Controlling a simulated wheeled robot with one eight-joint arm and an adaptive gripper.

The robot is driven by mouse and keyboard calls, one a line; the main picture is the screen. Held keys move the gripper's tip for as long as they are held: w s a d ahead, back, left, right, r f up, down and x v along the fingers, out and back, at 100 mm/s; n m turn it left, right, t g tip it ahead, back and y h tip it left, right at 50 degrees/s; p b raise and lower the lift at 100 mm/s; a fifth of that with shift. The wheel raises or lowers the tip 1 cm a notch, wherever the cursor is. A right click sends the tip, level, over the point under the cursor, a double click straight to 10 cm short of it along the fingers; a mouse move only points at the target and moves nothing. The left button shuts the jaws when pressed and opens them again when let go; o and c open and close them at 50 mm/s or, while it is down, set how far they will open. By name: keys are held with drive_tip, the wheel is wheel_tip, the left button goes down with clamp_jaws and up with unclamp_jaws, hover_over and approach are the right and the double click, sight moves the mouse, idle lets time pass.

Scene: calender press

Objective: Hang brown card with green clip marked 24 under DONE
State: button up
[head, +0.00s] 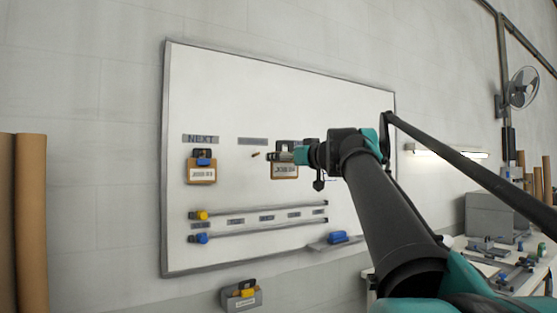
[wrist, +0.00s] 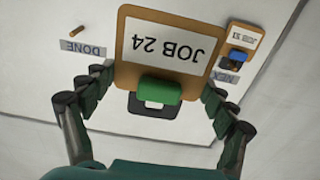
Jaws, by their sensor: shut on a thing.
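The brown card (wrist: 165,50) reads JOB 24, upside down in the wrist view, and has a green clip (wrist: 160,91). My gripper (wrist: 158,88) is shut on it, with one finger at each side. In the head view the card (head: 285,171) is held near the whiteboard; whether it touches the board cannot be told. In the wrist view the DONE label (wrist: 83,50) is left of the card, with a bare peg (wrist: 76,31) beside it. In the head view my gripper (head: 283,157) partly covers the board right of the card.
The NEXT label (head: 200,139) is on the whiteboard (head: 230,90), above a card with a blue clip (head: 202,170). A bare peg (head: 255,155) is under a middle label (head: 252,141) that I cannot read. Rails (head: 270,223) run lower down. A grey holder (head: 241,300) sits below the board.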

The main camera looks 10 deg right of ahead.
drive_tip(key=shift+v, duration=0.95)
drive_tip(key=shift+r, duration=0.15)
drive_tip(key=v, duration=0.6)
drive_tip(key=shift+r, duration=0.1)
idle(0.5)
